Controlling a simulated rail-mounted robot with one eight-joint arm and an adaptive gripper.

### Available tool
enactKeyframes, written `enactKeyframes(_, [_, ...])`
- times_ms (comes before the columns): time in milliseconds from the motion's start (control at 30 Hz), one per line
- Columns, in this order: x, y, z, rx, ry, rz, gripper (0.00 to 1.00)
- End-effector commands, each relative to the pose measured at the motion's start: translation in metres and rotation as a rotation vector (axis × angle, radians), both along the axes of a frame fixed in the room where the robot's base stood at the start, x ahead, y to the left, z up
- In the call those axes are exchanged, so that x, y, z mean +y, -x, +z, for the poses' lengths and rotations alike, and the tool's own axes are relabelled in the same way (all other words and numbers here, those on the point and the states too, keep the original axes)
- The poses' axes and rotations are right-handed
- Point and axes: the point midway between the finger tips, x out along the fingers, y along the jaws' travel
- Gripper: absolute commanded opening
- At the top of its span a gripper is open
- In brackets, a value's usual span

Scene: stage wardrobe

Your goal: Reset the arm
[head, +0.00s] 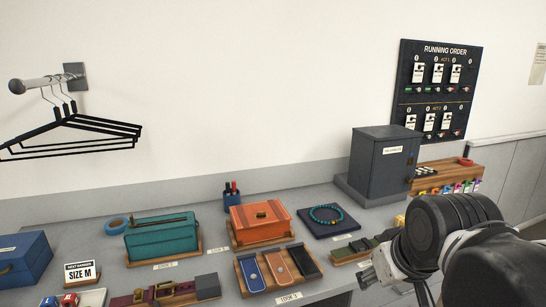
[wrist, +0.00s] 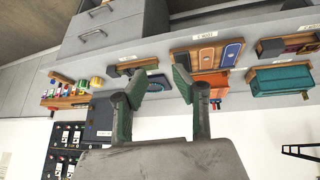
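My gripper (wrist: 160,86) shows in the wrist view with its two green-padded fingers apart and nothing between them. The wrist picture is upside down, with the counter and its goods beyond the fingers. In the head view my dark arm fills the lower right, in front of the counter's right part. The gripper's fingers are not clear there.
The grey counter holds a teal case (head: 160,238), an orange box (head: 260,222), a bracelet tray (head: 330,234), a key-fob tray (head: 278,270) and a grey cabinet (head: 383,165). Hangers (head: 70,130) hang at left. A running-order board (head: 437,88) is on the wall.

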Motion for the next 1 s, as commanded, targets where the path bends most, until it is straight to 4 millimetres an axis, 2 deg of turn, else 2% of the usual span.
enactKeyframes(33, [-0.003,0.012,-0.010,-0.012,-0.017,-0.034,0.26])
enactKeyframes(100, [-0.006,0.025,-0.022,-0.028,-0.041,-0.079,0.26])
enactKeyframes(300, [-0.011,0.045,-0.044,-0.058,-0.086,-0.156,0.26])
enactKeyframes(1000, [-0.012,0.048,-0.047,-0.063,-0.094,-0.169,0.26])
